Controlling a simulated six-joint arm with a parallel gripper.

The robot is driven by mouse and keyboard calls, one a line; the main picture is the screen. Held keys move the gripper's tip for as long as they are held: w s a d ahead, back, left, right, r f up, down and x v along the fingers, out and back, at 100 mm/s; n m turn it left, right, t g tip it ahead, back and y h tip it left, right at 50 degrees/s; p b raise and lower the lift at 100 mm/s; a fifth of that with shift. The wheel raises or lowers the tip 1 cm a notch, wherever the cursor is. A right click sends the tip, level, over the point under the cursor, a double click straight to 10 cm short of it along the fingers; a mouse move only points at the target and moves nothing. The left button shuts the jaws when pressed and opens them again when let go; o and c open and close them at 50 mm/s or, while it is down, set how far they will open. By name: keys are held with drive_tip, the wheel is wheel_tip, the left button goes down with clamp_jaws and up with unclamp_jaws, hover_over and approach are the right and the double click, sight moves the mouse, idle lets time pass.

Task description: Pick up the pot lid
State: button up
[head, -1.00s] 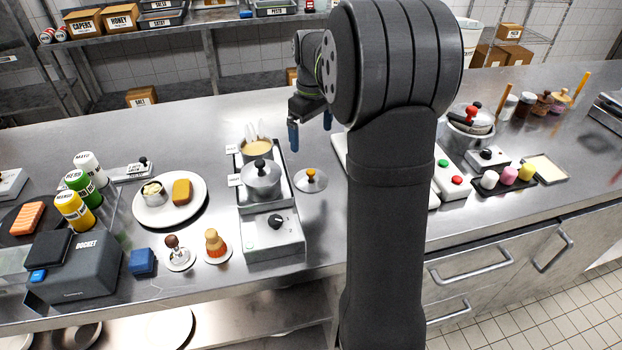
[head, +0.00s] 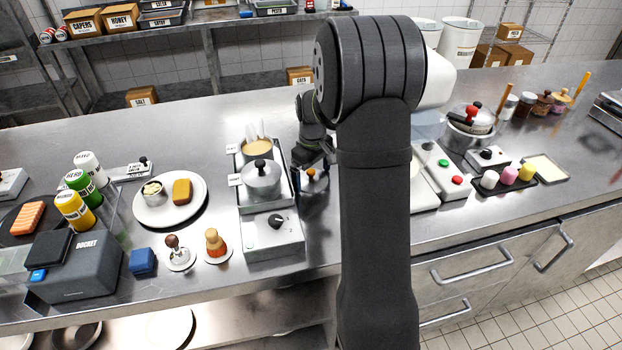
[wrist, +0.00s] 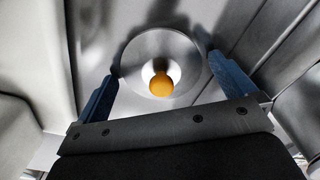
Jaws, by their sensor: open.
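A loose silver pot lid (head: 314,186) with an orange knob lies flat on the steel counter, just right of the double-pot warmer. My gripper (head: 311,168) is low over it, and my arm hides part of it in the head view. In the wrist view the lid (wrist: 142,55) is between the two blue fingers of my open gripper (wrist: 163,75), with its orange knob (wrist: 160,86) facing the camera. Nothing is held. I cannot tell whether the fingers touch the rim.
The warmer (head: 272,240) holds a pot (head: 261,182) with a dark-knobbed lid and an open pot of yellow soup (head: 256,148). A plate (head: 147,212) and bottles (head: 75,210) stand left. Another lidded pot (head: 468,140) is at right. Counter in front of the lid is clear.

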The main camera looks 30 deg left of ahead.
sight(310, 171)
drive_tip(key=c, duration=0.8)
drive_tip(key=shift+r, duration=0.45)
drive_tip(key=r, duration=0.8)
drive_tip(key=shift+a+r, duration=0.4)
drive_tip(key=s+a+r, duration=0.5)
drive_tip(key=a+r, duration=0.3)
drive_tip(key=a, duration=0.5)
drive_tip(key=shift+s+f, duration=0.15)
drive_tip(key=shift+f, duration=2.9)
